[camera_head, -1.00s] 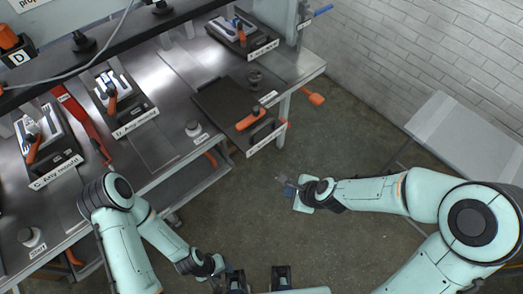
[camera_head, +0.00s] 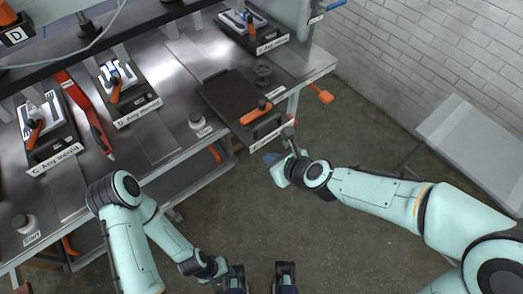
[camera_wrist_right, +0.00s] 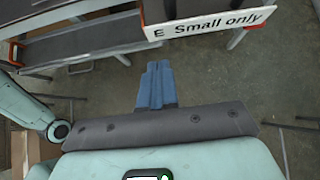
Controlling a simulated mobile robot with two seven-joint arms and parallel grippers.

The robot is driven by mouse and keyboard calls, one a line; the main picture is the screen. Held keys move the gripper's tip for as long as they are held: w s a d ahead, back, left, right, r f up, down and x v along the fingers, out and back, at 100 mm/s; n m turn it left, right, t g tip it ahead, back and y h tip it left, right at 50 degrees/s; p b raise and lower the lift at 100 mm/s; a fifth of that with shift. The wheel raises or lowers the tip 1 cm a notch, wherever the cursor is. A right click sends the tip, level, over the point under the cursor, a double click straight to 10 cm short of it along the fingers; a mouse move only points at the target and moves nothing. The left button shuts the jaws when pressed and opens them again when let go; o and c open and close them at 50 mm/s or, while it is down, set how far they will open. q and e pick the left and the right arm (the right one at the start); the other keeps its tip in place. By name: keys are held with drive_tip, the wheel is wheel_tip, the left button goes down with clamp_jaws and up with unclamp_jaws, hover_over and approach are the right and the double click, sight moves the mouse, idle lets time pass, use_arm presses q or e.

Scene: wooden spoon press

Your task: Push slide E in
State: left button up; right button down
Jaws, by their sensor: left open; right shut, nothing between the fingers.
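Slide E (camera_head: 231,99) is a dark flat slide with an orange handle at the right end of the steel bench. Its white front label (camera_head: 266,132) juts past the bench edge. In the right wrist view, the label (camera_wrist_right: 210,25) reads "E Small only". My right gripper (camera_head: 270,158) is just in front of and below this label. Its blue fingers (camera_wrist_right: 155,85) are shut and empty, apart from the label in the wrist view. My left gripper (camera_head: 222,275) is low in the head view, away from the bench; its open fingers are hard to make out.
Other labelled stations, C (camera_head: 52,130) and D (camera_head: 128,90), stand on the bench left of slide E. Another station (camera_head: 254,28) stands behind it. A round knob (camera_head: 197,120) is beside the slide. A grey table (camera_head: 470,140) stands right. The floor between is clear.

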sight(255, 147)
drive_tip(key=w+a+p, duration=0.2)
drive_tip(key=w, duration=0.1)
drive_tip(key=shift+f, duration=0.1)
drive_tip(key=shift+w+a+f, duration=0.15)
drive_tip(key=shift+w+a, duration=0.2)
drive_tip(key=shift+w, duration=0.1)
